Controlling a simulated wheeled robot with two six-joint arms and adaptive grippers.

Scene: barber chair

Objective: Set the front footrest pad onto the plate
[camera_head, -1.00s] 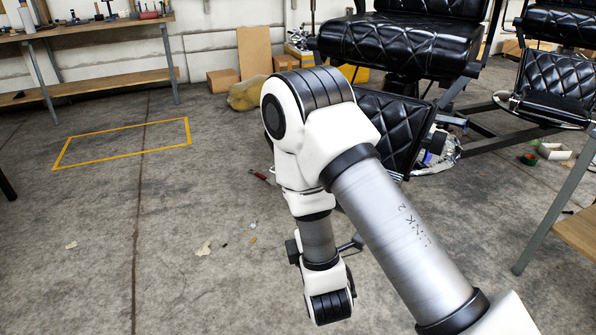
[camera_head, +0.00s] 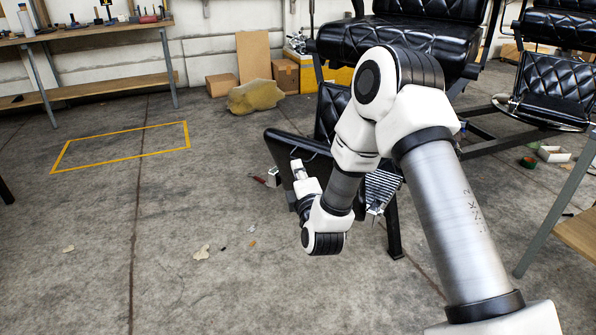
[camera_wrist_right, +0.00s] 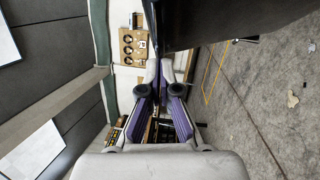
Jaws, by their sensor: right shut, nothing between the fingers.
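My right gripper (camera_head: 297,167) is shut and empty at the front of the barber chair. Its purple-lined fingers (camera_wrist_right: 168,62) show in the right wrist view, close to a large black surface (camera_wrist_right: 225,20). In the head view the gripper is against or just in front of a flat black panel (camera_head: 290,143), which looks like the footrest pad; I cannot tell whether they touch. A ridged metal plate (camera_head: 381,188) shows low to its right, partly behind my arm. Where pad and plate meet is hidden. My left gripper is not in view.
The black quilted chair seat (camera_head: 400,42) stands behind my arm, with a second chair (camera_head: 555,80) at the right. A workbench (camera_head: 85,95) is at the far left and a wooden table (camera_head: 580,230) at the right edge. The floor at left is clear around a yellow outline (camera_head: 120,147).

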